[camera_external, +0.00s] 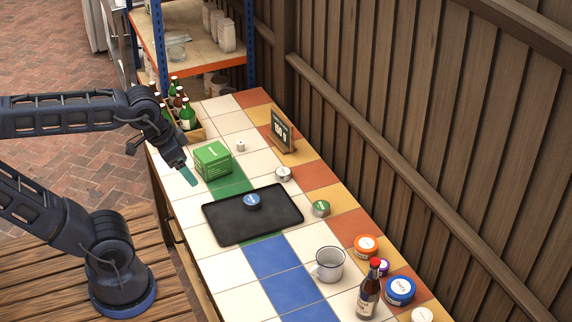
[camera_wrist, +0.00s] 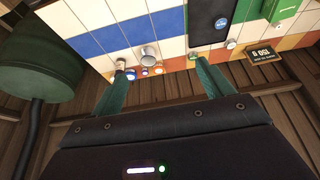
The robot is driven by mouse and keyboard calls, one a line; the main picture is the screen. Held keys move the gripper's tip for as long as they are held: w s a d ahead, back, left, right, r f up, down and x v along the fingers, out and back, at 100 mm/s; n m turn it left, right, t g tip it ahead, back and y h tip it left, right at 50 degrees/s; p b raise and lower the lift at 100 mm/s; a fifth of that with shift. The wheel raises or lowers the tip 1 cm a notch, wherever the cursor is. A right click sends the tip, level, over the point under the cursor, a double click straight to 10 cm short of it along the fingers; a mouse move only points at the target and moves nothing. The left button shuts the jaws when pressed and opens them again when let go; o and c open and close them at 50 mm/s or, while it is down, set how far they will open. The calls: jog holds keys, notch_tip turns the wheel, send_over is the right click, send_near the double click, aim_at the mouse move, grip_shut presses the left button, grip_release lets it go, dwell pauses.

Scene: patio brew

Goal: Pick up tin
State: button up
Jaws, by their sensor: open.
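Several round tins are on the tiled table. A small blue tin (camera_external: 252,201) lies on the black tray (camera_external: 225,230); it also shows in the wrist view (camera_wrist: 221,22). A green-topped tin (camera_external: 321,208) and a silver tin with a pale lid (camera_external: 283,173) stand right of the tray. Orange (camera_external: 366,246), purple (camera_external: 382,266), blue-and-white (camera_external: 400,290) and whitish (camera_external: 422,314) tins are at the near right. My gripper (camera_external: 189,176) is above the table's left side, beside the green box. In the wrist view its green fingers (camera_wrist: 160,68) are apart, with nothing between them.
The green box (camera_external: 213,161), a crate of bottles (camera_external: 187,115) and a small sign (camera_external: 282,131) stand at the far part. A wooden fence (camera_external: 400,130) runs along the right. Blue tiles before the tray are clear.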

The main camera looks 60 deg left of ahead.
jog(key=n+g+h, duration=0.3)
jog(key=n, duration=2.3)
send_over(321, 206)
jog(key=s+a, duration=0.2)
jog(key=a, duration=0.1)
notch_tip(321, 206, down, 33)
jog(key=shift+t, duration=0.3)
jog(key=shift+x, duration=5.3)
jog(key=shift+s, duration=0.1)
jog(key=c, duration=1.1)
jog(key=shift+r, duration=0.15)
